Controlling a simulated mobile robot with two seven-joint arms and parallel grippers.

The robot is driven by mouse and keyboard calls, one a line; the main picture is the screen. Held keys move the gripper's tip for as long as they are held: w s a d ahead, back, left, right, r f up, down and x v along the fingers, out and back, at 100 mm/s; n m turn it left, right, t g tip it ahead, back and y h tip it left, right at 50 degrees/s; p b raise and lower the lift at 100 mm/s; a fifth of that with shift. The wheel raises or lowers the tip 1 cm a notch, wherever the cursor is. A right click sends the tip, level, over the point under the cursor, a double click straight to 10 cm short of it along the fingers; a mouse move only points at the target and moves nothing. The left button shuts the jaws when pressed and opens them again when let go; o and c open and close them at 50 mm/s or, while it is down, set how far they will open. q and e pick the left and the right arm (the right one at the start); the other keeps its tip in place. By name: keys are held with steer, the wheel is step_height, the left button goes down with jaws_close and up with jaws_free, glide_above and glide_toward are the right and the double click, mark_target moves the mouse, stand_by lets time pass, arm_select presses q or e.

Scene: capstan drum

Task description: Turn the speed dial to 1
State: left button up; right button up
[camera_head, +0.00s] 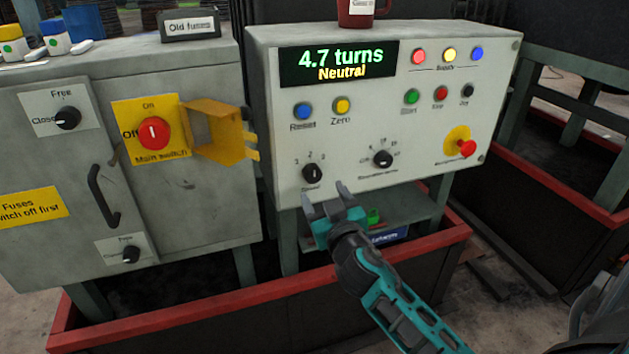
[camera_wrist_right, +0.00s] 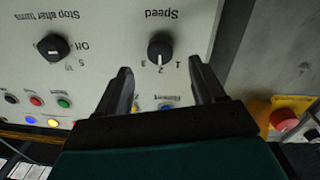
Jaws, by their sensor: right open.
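The speed dial (camera_head: 312,173) is a black knob at the lower left of the white control panel (camera_head: 440,105). In the right wrist view the dial (camera_wrist_right: 160,46) appears upside down, with the numbers 1 and 2 readable below it. Its white pointer mark appears to face the 2. My right gripper (camera_head: 325,197) is open and empty, just below and in front of the dial in the head view. In the wrist view its two fingers (camera_wrist_right: 160,82) stand apart either side of the dial's line, not touching it. My left gripper is not in view.
The stop-after-turns knob (camera_head: 383,158) is right of the dial. The display (camera_head: 338,63) reads 4.7 turns, Neutral. A red emergency button (camera_head: 467,148) sits at the panel's lower right. A grey cabinet with a main switch (camera_head: 153,133) and open yellow cover (camera_head: 216,132) stands left.

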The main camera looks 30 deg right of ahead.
mark_target(314, 178)
steer(key=x, duration=0.6)
steer(key=shift+w, duration=0.2)
steer(key=shift+c, duration=0.4)
steer(key=c, duration=1)
